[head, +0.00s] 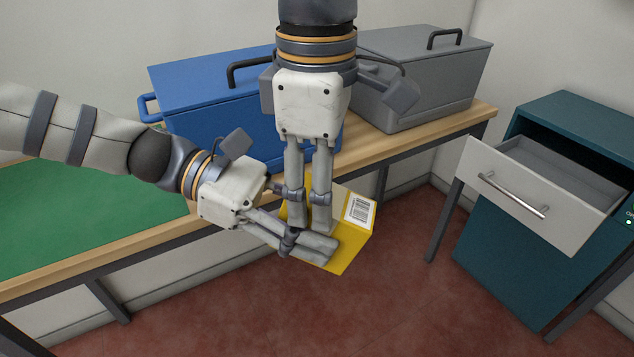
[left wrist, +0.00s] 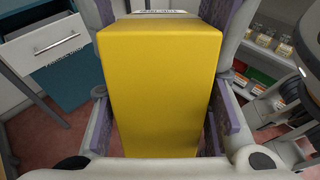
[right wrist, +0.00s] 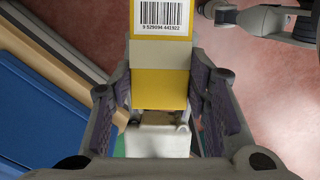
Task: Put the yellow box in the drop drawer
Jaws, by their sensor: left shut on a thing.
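The yellow box (head: 354,238) has a white barcode label. It is held tilted above the floor, off the counter's front edge. My left gripper (head: 330,252) is shut on it; the box fills the middle of the left wrist view (left wrist: 158,90) between the pads. My right gripper (head: 309,225) comes down from above with its fingers at the box. In the right wrist view the box (right wrist: 160,88) lies between its pads; whether they press on it is unclear. The drop drawer (head: 520,203) is pulled open at the right; its visible inside is empty. It also shows in the left wrist view (left wrist: 50,45).
A blue lidded box (head: 210,85) and a grey lidded box (head: 425,75) stand on the wooden counter (head: 400,147). A green mat (head: 90,220) lies at the left. The teal cabinet (head: 510,270) holds the drawer. Open floor (head: 390,300) lies between counter and cabinet.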

